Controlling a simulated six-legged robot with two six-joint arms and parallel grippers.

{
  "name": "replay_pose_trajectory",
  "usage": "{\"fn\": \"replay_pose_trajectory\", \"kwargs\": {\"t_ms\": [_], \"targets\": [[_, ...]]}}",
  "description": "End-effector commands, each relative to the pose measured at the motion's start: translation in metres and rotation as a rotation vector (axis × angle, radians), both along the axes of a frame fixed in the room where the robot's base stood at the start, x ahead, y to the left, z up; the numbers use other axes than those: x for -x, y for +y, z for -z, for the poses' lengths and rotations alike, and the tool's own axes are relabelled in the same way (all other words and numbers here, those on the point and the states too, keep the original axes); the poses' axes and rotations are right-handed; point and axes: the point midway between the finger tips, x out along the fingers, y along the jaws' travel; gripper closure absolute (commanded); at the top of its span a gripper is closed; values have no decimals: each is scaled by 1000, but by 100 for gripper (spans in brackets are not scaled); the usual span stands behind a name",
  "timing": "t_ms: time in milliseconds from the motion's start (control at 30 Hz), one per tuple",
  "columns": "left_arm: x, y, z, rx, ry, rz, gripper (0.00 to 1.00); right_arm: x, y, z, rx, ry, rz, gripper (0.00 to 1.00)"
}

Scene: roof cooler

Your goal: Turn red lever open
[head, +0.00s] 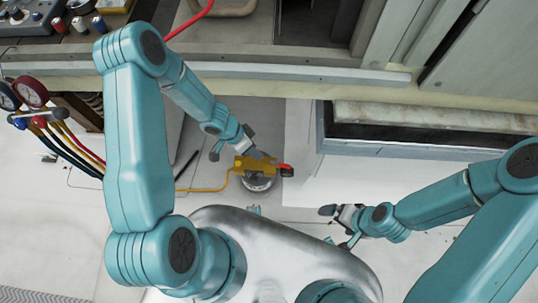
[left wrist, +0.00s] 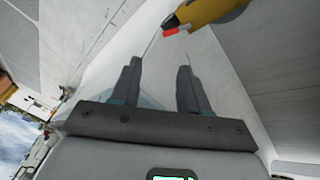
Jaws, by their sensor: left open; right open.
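The red lever (head: 286,170) is a small red piece with a dark end, on the right side of a yellow valve body (head: 250,164). The valve sits on a round grey base with a yellow hose on its left. My left gripper (head: 236,147) is open and empty, just above and left of the valve. In the left wrist view a red piece (left wrist: 171,30) on the yellow body (left wrist: 212,10) lies beyond the open fingers (left wrist: 159,68), apart from them. My right gripper (head: 337,227) is open and empty, below and right of the lever.
Gauges (head: 32,92) with coloured hoses stand at the left. A dark, framed opening (head: 420,135) is at the right. A metal ledge (head: 290,72) runs across the back. A white sheet (head: 310,165) lies right of the valve, with clear room there.

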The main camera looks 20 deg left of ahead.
Motion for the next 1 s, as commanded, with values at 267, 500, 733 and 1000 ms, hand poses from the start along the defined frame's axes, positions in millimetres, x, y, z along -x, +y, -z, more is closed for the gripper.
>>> {"fn": "replay_pose_trajectory", "kwargs": {"t_ms": [267, 500, 733, 1000], "targets": [[-16, 54, 30, -75, 390, -1102, 55, 0, 0, 26, 0, 0, 0, 0], [-31, 28, 57, 44, 782, -1883, 55, 0, 0, 80, 0, 0, 0, 0], [-67, -10, 77, 200, 949, -2099, 55, 0, 0, 133, 0, 1, 0, 0], [-70, -22, 90, 197, 938, -2074, 55, 0, 0, 143, 0, 0, 0, 0]]}}
